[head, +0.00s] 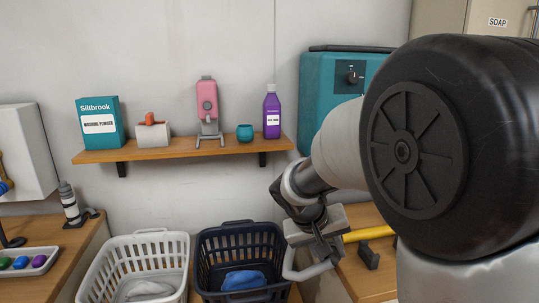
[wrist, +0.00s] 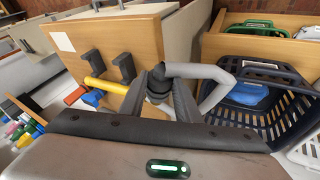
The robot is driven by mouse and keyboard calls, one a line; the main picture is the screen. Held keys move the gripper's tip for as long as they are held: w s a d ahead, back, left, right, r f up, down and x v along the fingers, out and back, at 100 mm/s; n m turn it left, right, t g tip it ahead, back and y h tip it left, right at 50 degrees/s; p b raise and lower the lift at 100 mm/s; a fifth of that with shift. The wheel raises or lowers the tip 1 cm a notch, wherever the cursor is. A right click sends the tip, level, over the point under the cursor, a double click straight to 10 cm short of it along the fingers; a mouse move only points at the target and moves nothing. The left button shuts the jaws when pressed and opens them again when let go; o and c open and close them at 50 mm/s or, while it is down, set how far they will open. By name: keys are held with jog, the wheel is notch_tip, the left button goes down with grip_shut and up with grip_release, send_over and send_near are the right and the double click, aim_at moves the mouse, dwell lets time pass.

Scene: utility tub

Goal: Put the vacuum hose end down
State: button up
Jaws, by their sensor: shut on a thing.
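The vacuum hose end is a grey bent tube (wrist: 212,80) with a black collar. In the wrist view my gripper (wrist: 160,92) is shut on the collar, and the tube bends away to the right. In the head view my gripper (head: 318,240) is at lower centre right, with the grey tube (head: 308,271) hanging below it, clear of the baskets. My fingers hide part of the collar. Two dark upright brackets stand on the wooden counter near the hose end; one bracket (head: 369,256) shows in the head view.
A navy basket (head: 241,226) with a blue cloth and a white basket (head: 150,237) stand left of my gripper. A yellow tube (head: 369,234) lies by the brackets on the wooden counter (head: 365,283). A wall shelf (head: 180,149) holds several items. My arm hides the right side.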

jog(key=s+f, duration=0.3)
notch_tip(320, 180, up, 11)
jog(key=w+p, duration=0.1)
jog(key=p, duration=1.5)
jog(key=s+f, duration=0.4)
jog(key=f, duration=0.1)
jog(key=shift+a+f+m, duration=0.2)
jog(key=shift+f+m, duration=0.15)
jog(key=shift+m, duration=0.05)
jog(key=shift+w, duration=0.1)
